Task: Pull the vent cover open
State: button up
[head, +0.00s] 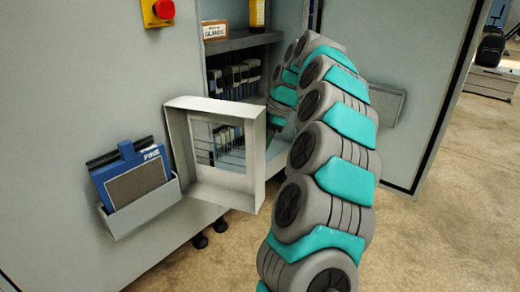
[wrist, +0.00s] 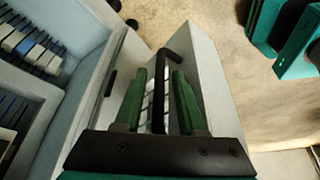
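The vent cover (head: 258,165) looks like a pale grey, box-like frame standing out from the cabinet front in the head view, left of my arm. In the wrist view I take the pale panel (wrist: 208,75) with light slats to be the same cover. Its black bar handle (wrist: 172,62) runs between the two green fingers of my gripper (wrist: 160,78). The fingers are apart, one on each side of the handle, with narrow gaps visible. In the head view my arm hides the gripper and the handle.
The grey cabinet (head: 90,60) is open, with rows of breakers (head: 240,80) inside. A wall pocket (head: 145,207) holds a blue folder (head: 133,178) at left. A red emergency button (head: 163,9) is above. A cabinet door (head: 430,70) stands open at right. Floor (head: 440,230) is clear at right.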

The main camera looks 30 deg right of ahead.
jog(key=shift+o, duration=0.2)
jog(key=shift+d, duration=0.1)
jog(key=shift+d+r, duration=0.2)
jog(key=shift+r, duration=0.25)
jog(key=p+v, duration=0.3)
jog(key=v, duration=0.3)
jog(key=shift+r, duration=0.4)
jog(key=shift+s, duration=0.1)
